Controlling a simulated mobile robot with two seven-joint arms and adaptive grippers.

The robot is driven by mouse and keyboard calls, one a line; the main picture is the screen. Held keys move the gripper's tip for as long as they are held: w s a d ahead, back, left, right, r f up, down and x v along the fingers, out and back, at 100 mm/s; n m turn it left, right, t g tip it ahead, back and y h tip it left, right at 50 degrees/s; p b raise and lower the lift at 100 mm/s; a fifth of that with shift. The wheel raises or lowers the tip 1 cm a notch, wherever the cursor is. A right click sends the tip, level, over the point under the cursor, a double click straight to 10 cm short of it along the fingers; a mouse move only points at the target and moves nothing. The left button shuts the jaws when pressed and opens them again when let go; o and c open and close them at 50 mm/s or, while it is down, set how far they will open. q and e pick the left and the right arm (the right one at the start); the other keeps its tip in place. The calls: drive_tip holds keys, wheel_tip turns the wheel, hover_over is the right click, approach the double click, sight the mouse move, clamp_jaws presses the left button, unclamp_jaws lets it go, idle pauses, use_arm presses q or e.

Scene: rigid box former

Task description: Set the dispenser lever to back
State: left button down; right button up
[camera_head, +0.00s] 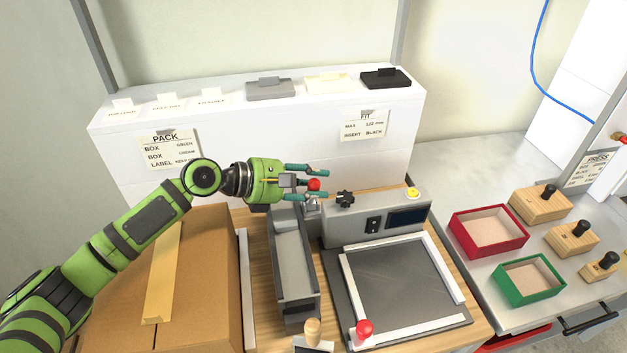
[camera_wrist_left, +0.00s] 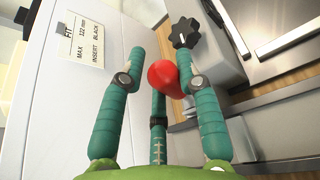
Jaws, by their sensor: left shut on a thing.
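The dispenser lever's round red knob (camera_head: 314,184) stands at the back of the grey dispenser chute (camera_head: 294,265) in the head view. My left gripper (camera_head: 319,184) reaches in from the left with its teal fingers around the knob and is shut on it. In the left wrist view the red knob (camera_wrist_left: 164,77) sits between the fingers of the left gripper (camera_wrist_left: 160,66), against the right-hand finger. The lever's shaft is mostly hidden by the fingers. My right gripper is not in view.
A black star knob (camera_head: 345,199) on the grey console (camera_head: 375,222) stands just right of the fingers. A white shelf (camera_head: 255,136) rises behind. A cardboard box (camera_head: 200,285) fills the left. A second red knob (camera_head: 365,327) is at the front. Red (camera_head: 489,252) and green (camera_head: 530,291) trays lie right.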

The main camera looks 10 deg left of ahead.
use_arm(q)
drive_tip(key=p, duration=0.1)
drive_tip(key=w+n+g+p, duration=0.1)
drive_tip(key=p, duration=0.1)
drive_tip(key=shift+w+a+r+n, duration=0.2)
drive_tip(key=shift+w+r+n, duration=0.1)
drive_tip(key=shift+r, duration=0.1)
drive_tip(key=shift+w+a+p, duration=0.1)
drive_tip(key=shift+w+p, duration=0.2)
drive_tip(key=shift+w+a+f+n+g+h+p, duration=0.15)
drive_tip(key=shift+w+a+f+n+g+h, duration=0.1)
drive_tip(key=shift+w+n+g, duration=0.35)
drive_tip(key=shift+w+a+f+n+g+h+p, duration=0.15)
drive_tip(key=shift+w+a+f+n+g, duration=0.2)
drive_tip(key=shift+w+n, duration=0.35)
drive_tip(key=shift+d, duration=0.15)
drive_tip(key=c, duration=0.8)
unclamp_jaws()
drive_tip(key=shift+r, duration=0.1)
drive_tip(key=shift+c, duration=0.2)
drive_tip(key=shift+r, duration=0.1)
